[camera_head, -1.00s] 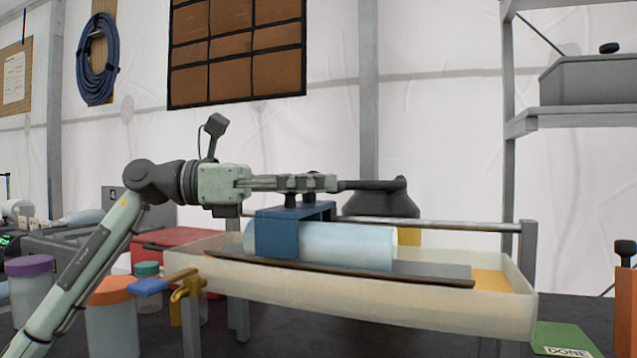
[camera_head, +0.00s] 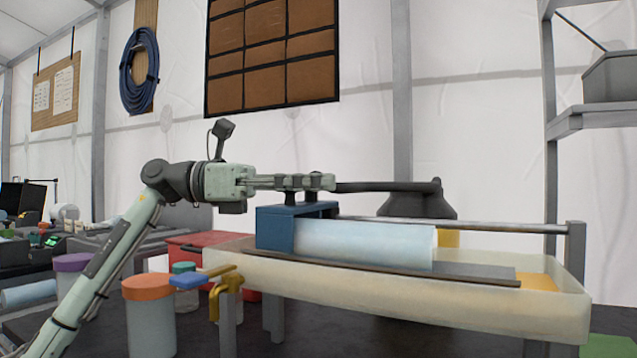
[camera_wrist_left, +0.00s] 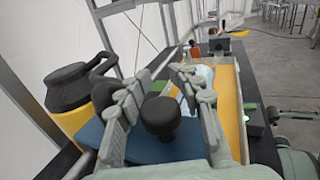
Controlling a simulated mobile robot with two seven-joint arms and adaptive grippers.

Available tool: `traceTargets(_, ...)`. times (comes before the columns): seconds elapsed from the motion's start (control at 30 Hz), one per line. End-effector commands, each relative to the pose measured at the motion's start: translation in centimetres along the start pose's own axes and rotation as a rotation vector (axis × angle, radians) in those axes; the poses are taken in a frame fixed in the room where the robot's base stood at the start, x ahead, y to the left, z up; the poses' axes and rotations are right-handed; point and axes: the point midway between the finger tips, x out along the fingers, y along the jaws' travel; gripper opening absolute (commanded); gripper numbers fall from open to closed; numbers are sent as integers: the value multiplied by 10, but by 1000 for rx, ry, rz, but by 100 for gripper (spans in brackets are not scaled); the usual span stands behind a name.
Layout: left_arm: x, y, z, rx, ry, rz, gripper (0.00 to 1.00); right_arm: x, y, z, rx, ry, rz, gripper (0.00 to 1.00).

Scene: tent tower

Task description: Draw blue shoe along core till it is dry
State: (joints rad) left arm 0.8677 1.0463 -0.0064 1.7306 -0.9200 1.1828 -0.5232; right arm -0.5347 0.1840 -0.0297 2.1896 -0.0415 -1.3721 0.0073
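The blue shoe (camera_head: 276,232) straddles the left end of the pale blue core (camera_head: 365,244), which lies along a long cream tray (camera_head: 440,300). A dark knob (camera_wrist_left: 160,118) stands on top of the shoe. My left gripper (camera_head: 318,183) reaches in level from the left just above the shoe. In the left wrist view its fingers (camera_wrist_left: 160,90) lie on either side of the knob, and the blue top of the shoe (camera_wrist_left: 150,148) shows below. The fingers' contact with the knob is partly hidden.
A metal rail (camera_head: 500,227) runs behind the core. A yellow jug with a black lid (camera_wrist_left: 75,95) stands close behind the shoe. An orange-lidded jar (camera_head: 148,310) and a brass clamp with a blue handle (camera_head: 222,290) are at the tray's near left.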

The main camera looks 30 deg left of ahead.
Motion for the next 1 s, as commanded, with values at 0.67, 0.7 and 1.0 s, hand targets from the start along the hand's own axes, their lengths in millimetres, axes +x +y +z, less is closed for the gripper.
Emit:
traceTargets(0.67,-45,2,-1,-3,0,6,47,1,0,0,0,-1,0,45)
traceTargets(0.7,-54,2,-1,-3,0,6,47,1,0,0,0,-1,0,45)
traceTargets(1.0,-108,1,0,-2,-1,3,47,0,0,0,0,-1,0,45)
